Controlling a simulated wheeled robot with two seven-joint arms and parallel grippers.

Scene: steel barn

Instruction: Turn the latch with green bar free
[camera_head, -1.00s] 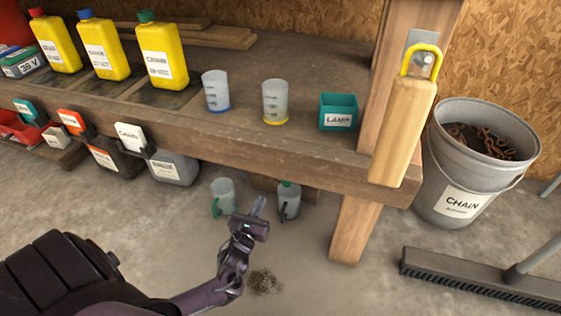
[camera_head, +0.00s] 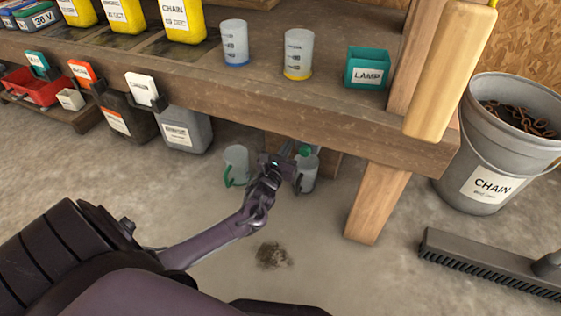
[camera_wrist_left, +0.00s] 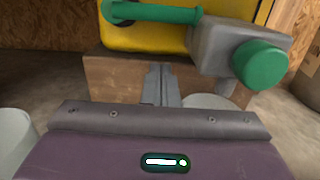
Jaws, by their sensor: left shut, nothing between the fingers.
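In the left wrist view a horizontal green bar (camera_wrist_left: 158,13), dark at its left end, crosses the front of a yellow case (camera_wrist_left: 145,38); it looks like the latch. Its right end lies at the upper left of a grey block (camera_wrist_left: 225,40) with a round green knob (camera_wrist_left: 260,64). The case rests on a wooden block (camera_wrist_left: 112,78) under the bench and is hidden in the head view. My left gripper (camera_head: 295,148) is shut and empty at the bench's lower edge. In the wrist view its fingertips (camera_wrist_left: 158,72) point at the wooden block, below the bar. My right gripper is not in view.
A post (camera_head: 377,203), broom (camera_head: 490,265) and chain bucket (camera_head: 505,140) stand to the right.

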